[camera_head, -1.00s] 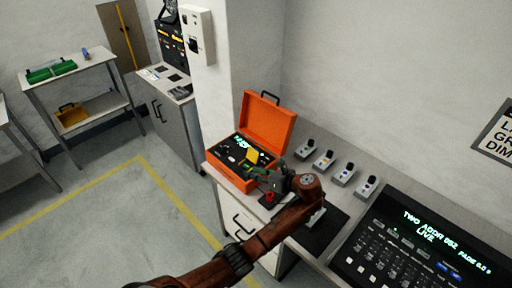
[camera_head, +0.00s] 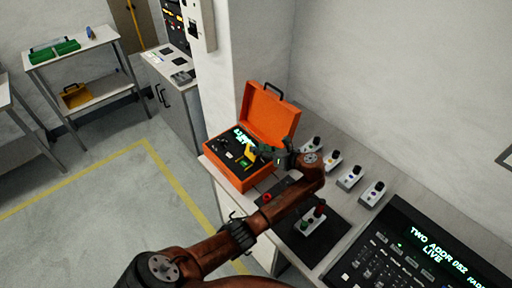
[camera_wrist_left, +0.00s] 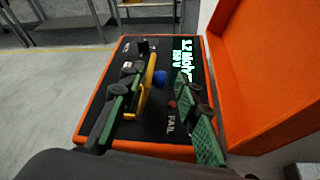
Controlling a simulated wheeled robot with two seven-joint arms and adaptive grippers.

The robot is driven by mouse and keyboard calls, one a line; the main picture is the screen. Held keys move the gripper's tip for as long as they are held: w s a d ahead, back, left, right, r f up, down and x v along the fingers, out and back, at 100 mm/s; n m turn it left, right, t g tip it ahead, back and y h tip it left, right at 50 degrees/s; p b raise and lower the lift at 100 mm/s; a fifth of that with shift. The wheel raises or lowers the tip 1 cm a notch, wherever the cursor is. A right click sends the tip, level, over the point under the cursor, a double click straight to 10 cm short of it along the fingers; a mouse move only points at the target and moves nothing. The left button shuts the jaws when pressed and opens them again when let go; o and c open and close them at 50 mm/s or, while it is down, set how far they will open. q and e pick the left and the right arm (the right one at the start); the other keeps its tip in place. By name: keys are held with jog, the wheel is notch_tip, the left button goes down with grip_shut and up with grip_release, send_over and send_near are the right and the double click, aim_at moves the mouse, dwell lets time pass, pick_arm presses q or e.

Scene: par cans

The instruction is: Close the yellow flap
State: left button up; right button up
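The yellow flap (camera_head: 250,153) stands raised from the black panel of an open orange case (camera_head: 225,174). In the left wrist view the flap (camera_wrist_left: 146,88) shows nearly edge-on, beside the inner side of the left-hand finger; I cannot tell whether they touch. My left gripper (camera_head: 262,151) is over the right part of the panel and hides part of the flap in the head view. In the wrist view its green-padded fingers (camera_wrist_left: 160,90) are spread apart, with nothing clamped between them. A blue knob (camera_wrist_left: 160,77) shows between the fingers. My right gripper is out of view.
The case's raised orange lid (camera_head: 268,112) stands close behind my left gripper. Several small switch boxes (camera_head: 350,178) line the bench to the right. A black mat (camera_head: 325,240) and a lit console (camera_head: 425,250) lie nearer. A red button (camera_head: 267,198) is in front of the case.

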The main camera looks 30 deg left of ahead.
pick_arm(q)
jog(key=shift+x, duration=0.8)
jog(key=shift+a+f, duration=0.2)
jog(key=shift+a, duration=0.1)
jog(key=shift+w+a, duration=0.1)
jog(key=shift+a, duration=0.15)
jog(key=shift+a+f, duration=0.1)
jog(key=shift+a, duration=0.05)
grip_shut()
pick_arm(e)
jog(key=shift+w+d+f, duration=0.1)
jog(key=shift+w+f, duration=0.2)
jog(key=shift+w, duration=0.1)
